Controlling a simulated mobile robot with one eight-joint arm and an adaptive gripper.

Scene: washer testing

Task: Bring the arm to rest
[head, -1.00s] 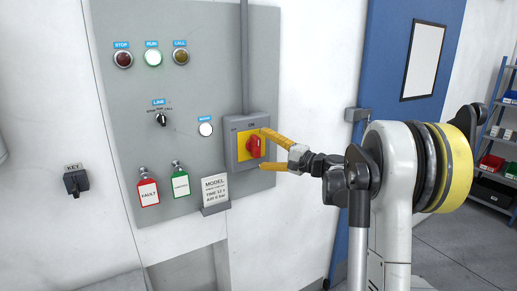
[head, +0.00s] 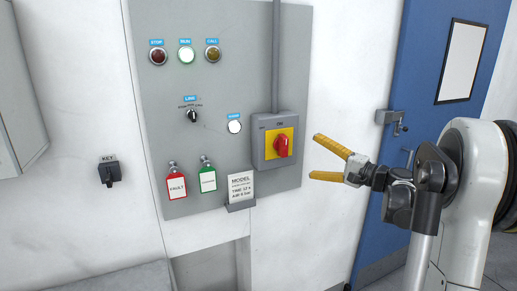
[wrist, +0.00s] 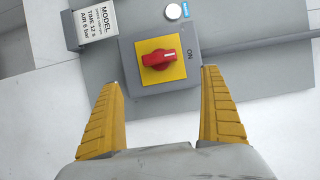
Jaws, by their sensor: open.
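My gripper (head: 314,157) has two yellow ridged fingers spread apart with nothing between them. It hangs in the air to the right of the red rotary switch (head: 283,146), clear of it. The switch sits on a yellow plate on a grey box, near the "ON" mark. In the wrist view my gripper's fingers (wrist: 163,85) frame empty space below the red knob (wrist: 159,60), which lies crosswise in that picture. My arm reaches in from the right.
The grey control panel (head: 220,60) carries lamps, a selector, tags and a model card (head: 240,188). A key switch (head: 110,173) is on the left wall. A blue door (head: 395,180) with a handle stands behind my arm.

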